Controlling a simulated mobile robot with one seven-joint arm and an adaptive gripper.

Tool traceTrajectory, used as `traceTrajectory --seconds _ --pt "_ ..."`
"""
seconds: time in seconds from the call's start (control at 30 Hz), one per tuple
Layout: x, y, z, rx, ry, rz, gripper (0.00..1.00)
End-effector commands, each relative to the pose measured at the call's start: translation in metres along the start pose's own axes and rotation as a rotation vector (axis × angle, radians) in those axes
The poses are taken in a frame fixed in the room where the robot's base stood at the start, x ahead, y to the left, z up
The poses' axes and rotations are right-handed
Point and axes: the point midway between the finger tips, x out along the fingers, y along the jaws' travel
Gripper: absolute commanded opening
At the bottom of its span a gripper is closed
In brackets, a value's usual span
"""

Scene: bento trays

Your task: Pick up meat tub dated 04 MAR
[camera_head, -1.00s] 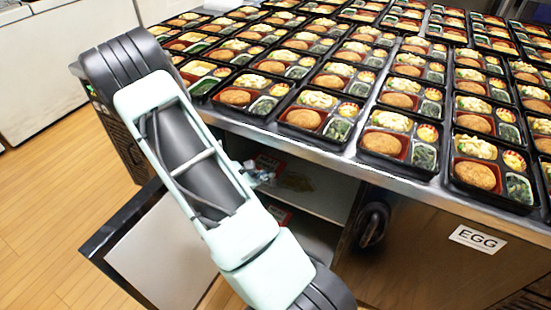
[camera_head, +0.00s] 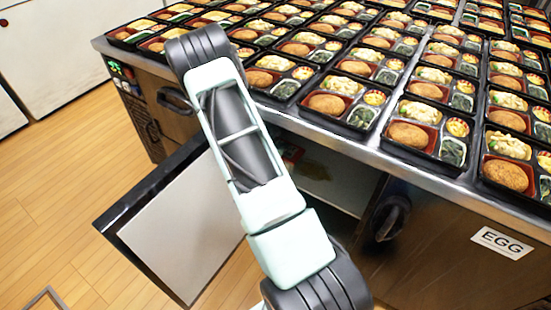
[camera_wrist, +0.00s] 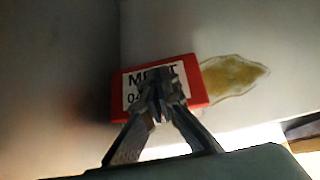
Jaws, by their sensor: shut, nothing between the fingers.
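A red tub (camera_wrist: 195,84) with a white label shows in the wrist view. The label reads "MEAT" with "04" below it; the rest of the date is hidden behind my fingers. My gripper (camera_wrist: 160,98) is shut and empty, its fingertips in front of the label. I cannot tell whether they touch the tub. In the head view my arm reaches down past the counter edge, and my gripper is out of sight there.
An open cabinet door (camera_head: 190,235) stands left of my arm, with a shelf (camera_head: 335,190) inside the cabinet. The counter above is full of bento trays (camera_head: 413,128). A drawer front bears an "EGG" label (camera_head: 502,242). A yellowish flat patch (camera_wrist: 235,76) lies beside the tub.

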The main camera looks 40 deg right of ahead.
Motion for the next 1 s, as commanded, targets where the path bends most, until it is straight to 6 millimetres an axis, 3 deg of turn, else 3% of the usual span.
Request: traceTrajectory --seconds 0.03,0.1,0.67,1.0 --pt "0.008 -0.001 0.004 0.0 -0.001 -0.001 0.0" --pt "0.012 0.0 -0.009 -0.002 0.001 0.001 0.0" --pt "0.012 0.0 -0.015 -0.003 0.009 0.0 0.0" --pt "-0.032 0.0 -0.049 -0.007 0.014 0.001 0.0"
